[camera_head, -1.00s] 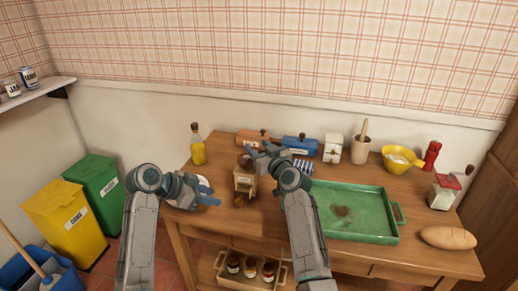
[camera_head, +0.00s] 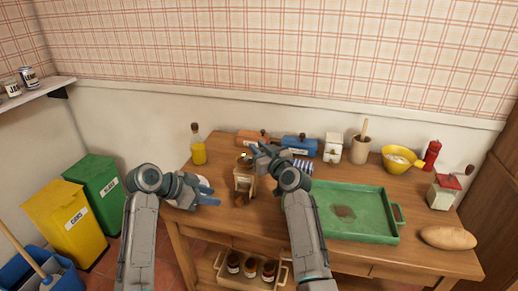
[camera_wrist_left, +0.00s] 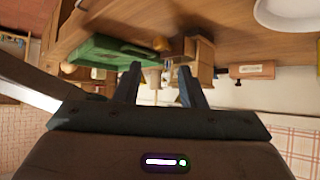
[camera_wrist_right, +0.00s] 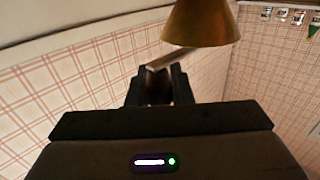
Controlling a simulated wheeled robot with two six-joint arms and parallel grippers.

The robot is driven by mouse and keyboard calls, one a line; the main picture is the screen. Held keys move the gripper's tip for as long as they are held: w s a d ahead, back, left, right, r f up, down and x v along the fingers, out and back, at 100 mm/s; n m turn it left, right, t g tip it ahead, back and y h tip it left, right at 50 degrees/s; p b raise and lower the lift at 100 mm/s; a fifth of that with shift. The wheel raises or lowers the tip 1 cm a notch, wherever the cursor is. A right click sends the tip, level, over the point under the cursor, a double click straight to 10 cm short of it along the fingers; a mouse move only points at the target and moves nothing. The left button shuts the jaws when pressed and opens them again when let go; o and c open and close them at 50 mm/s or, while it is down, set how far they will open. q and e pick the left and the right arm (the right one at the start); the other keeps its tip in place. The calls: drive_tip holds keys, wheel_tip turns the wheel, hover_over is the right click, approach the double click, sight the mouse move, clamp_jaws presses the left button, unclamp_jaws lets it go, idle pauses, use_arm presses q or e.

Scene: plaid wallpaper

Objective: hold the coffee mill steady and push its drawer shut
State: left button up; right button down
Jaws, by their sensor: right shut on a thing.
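The coffee mill (camera_head: 244,183) stands upright on the left part of the wooden table, a small wooden box with a brass hopper. Its drawer (camera_head: 240,199) juts out at the front, towards me; in the left wrist view the drawer (camera_wrist_left: 181,47) shows beside the mill's body (camera_wrist_left: 203,62). My right gripper (camera_head: 257,151) is at the top of the mill. In the right wrist view its jaws (camera_wrist_right: 158,88) are shut on a thin metal bar of the mill, close to the brass hopper (camera_wrist_right: 200,22). My left gripper (camera_head: 209,192) is open and empty, left of the mill and apart from it.
A white dish (camera_head: 181,206) lies beneath my left gripper. An oil bottle (camera_head: 198,150) stands behind. Orange (camera_head: 250,137) and blue (camera_head: 297,143) canisters lie behind the mill. A green tray (camera_head: 392,236) fills the table to the right. Bare tabletop lies in front of the mill.

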sight(243, 194)
idle(0.3)
use_arm(q)
drive_tip(key=shift+s, duration=0.15)
drive_tip(key=c, duration=0.6)
drive_tip(key=shift+s+r+m, duration=0.2)
drive_tip(key=shift+m, duration=0.4)
clamp_jaws()
drive_tip(key=s+r+m+g+y, duration=0.1)
drive_tip(key=s+r+m+y, duration=0.1)
drive_tip(key=s+m, duration=0.3)
drive_tip(key=w+d+f, duration=0.2)
drive_tip(key=w+d+f+m, duration=0.1)
drive_tip(key=w+d+f, duration=0.1)
drive_tip(key=f, duration=0.1)
drive_tip(key=w+d+f+m, duration=0.1)
drive_tip(key=w+f, duration=0.1)
drive_tip(key=f, duration=0.1)
drive_tip(key=shift+w+d+y, duration=0.25)
drive_tip(key=shift+d+y, duration=0.05)
drive_tip(key=shift+d, duration=0.1)
drive_tip(key=shift+w+d, duration=0.15)
drive_tip(key=shift+w, duration=0.25)
